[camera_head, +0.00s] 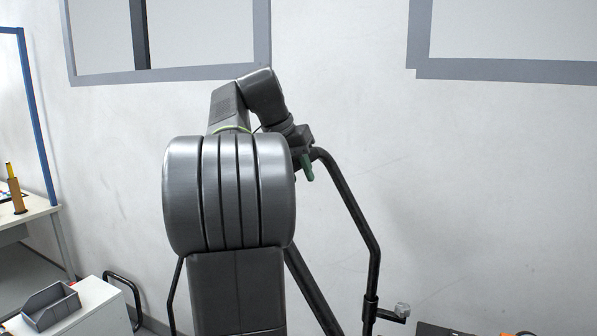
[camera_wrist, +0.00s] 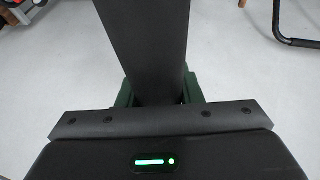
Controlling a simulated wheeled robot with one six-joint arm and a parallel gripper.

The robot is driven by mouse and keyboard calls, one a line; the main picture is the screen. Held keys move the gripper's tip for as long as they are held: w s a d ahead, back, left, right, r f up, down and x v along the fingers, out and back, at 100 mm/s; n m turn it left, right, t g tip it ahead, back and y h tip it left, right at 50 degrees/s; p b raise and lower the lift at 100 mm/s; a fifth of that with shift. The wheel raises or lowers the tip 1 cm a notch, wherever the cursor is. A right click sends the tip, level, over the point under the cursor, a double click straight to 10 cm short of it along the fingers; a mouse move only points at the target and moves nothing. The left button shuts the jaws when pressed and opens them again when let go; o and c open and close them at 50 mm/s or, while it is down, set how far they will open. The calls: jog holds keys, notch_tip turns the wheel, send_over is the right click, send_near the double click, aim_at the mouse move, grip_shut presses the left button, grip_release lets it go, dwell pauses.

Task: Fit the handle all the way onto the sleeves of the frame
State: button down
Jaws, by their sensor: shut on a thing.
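The handle (camera_head: 358,215) is a bent black tube. In the head view its right side runs down from my gripper (camera_head: 305,167) toward a collar-like sleeve of the frame (camera_head: 370,308) with a grey knob. I cannot tell how far the tube sits on that sleeve. My arm hides much of the handle's left side and the other sleeve. In the wrist view my gripper (camera_wrist: 157,92) is shut, its green fingers on either side of a wide dark bar of the handle (camera_wrist: 145,45).
A white cabinet (camera_head: 95,312) with a grey bin (camera_head: 50,305) stands at lower left. A table (camera_head: 35,212) with a yellow object is at the far left. Dark and orange items (camera_head: 445,329) lie at lower right. The wall behind is bare below its grey-framed panels.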

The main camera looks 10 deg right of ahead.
jog(key=c, duration=0.9)
grip_release()
jog(key=shift+r, duration=0.1)
jog(key=shift+a, duration=0.1)
jog(key=p+v, duration=0.2)
jog(key=v, duration=1.1)
jog(key=shift+s+a+r, duration=0.1)
jog(key=shift+a+r, duration=0.05)
jog(key=shift+r, duration=0.2)
jog(key=shift+b+x, duration=0.7)
jog(key=shift+x, duration=2.2)
